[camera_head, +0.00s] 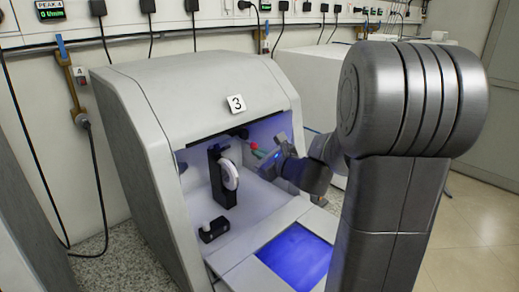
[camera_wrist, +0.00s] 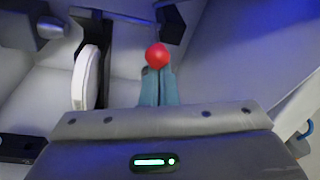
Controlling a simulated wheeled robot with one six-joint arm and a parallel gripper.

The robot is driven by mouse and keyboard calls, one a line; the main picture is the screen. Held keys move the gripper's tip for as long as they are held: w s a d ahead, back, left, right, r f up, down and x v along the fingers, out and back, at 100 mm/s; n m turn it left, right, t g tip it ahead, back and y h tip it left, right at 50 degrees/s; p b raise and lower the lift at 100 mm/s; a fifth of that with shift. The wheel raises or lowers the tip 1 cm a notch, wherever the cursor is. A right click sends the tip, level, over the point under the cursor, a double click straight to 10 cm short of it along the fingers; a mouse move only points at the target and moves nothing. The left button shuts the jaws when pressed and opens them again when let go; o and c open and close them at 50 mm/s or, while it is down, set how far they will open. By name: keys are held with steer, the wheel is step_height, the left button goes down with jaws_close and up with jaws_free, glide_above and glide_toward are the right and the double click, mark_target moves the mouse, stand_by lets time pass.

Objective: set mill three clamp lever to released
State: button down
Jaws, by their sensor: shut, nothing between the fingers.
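Mill three (camera_head: 130,85) is a pale housing with a "3" plate and an open, blue-lit chamber. A red ball knob (camera_wrist: 157,55), apparently the clamp lever's end, is right at my gripper's fingertips in the wrist view; the lever's shaft is hidden. The knob also shows as a small red spot (camera_head: 254,146) in the head view. My gripper (camera_wrist: 159,72) has teal fingers, shut together with nothing between them. It reaches into the chamber from the right in the head view (camera_head: 259,152). I cannot tell whether the fingertips touch the knob.
A white disc (camera_head: 230,175) stands upright on a black holder (camera_head: 217,190) left of my gripper, and close by in the wrist view (camera_wrist: 87,78). A small black block (camera_head: 213,230) sits near the chamber's front left. The chamber walls leave limited room.

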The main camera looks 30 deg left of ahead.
step_height(320, 180, up, 2)
steer(key=shift+r+h+p, duration=0.2)
steer(key=shift+h+p, duration=0.1)
steer(key=shift+p, duration=0.8)
steer(key=shift+w, duration=0.1)
step_height(320, 180, down, 4)
steer(key=w+b, duration=0.1)
steer(key=b, duration=0.3)
steer(key=r+v, duration=0.1)
steer(key=v, duration=0.9)
steer(key=shift+w, duration=0.25)
steer(key=shift+d+r, duration=0.1)
